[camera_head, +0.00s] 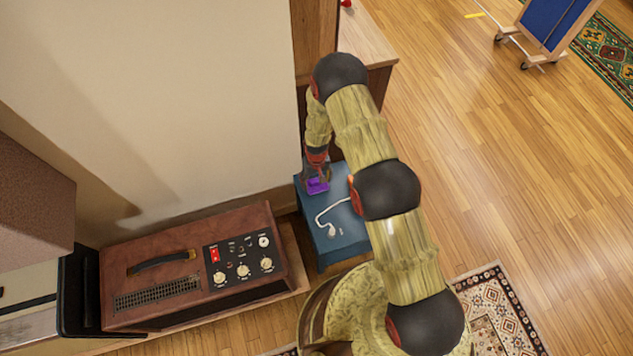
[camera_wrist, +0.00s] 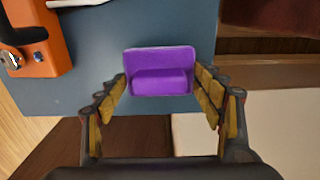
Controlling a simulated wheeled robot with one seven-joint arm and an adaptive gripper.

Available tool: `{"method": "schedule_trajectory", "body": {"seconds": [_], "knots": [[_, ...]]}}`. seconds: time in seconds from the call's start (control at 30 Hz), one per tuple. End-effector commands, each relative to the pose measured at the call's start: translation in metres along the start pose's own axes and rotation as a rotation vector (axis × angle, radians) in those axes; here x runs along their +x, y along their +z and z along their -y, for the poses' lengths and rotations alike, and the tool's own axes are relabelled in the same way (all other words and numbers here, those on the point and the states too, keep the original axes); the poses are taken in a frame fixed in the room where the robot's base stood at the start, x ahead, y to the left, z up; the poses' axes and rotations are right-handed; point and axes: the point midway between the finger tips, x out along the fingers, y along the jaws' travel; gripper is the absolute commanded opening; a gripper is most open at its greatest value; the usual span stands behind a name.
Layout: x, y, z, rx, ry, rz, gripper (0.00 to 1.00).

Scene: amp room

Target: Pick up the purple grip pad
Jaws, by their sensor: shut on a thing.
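The purple grip pad (camera_wrist: 160,72) is a small block with a raised bar, seen between my gripper's fingers in the wrist view. My gripper (camera_wrist: 164,98) is shut on it, with a yellow-padded finger at each side. In the head view the pad (camera_head: 317,186) shows as a purple patch just below my gripper (camera_head: 316,175), over the back left part of a blue table (camera_head: 343,246). I cannot tell whether the pad still touches the tabletop.
A white cable-like item (camera_head: 329,211) lies on the blue table. An orange object (camera_wrist: 38,55) with a black part is on the table in the wrist view. A brown amplifier (camera_head: 200,270) stands to the left. A wall is close behind, and open wood floor lies right.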

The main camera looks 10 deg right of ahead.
Motion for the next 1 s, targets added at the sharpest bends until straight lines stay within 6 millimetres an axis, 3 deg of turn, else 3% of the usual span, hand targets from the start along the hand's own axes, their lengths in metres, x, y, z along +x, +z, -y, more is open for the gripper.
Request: {"method": "schedule_trajectory", "body": {"seconds": [0.1,0.43,0.7,1.0], "knots": [[-0.025,-0.002,0.0,0.0,0.0,-0.004,0.37],[-0.087,0.053,0.0,0.0,0.0,0.001,0.37],[-0.108,0.109,0.0,0.0,0.0,0.001,0.37],[-0.118,0.137,0.0,0.0,0.0,0.001,0.37]]}}
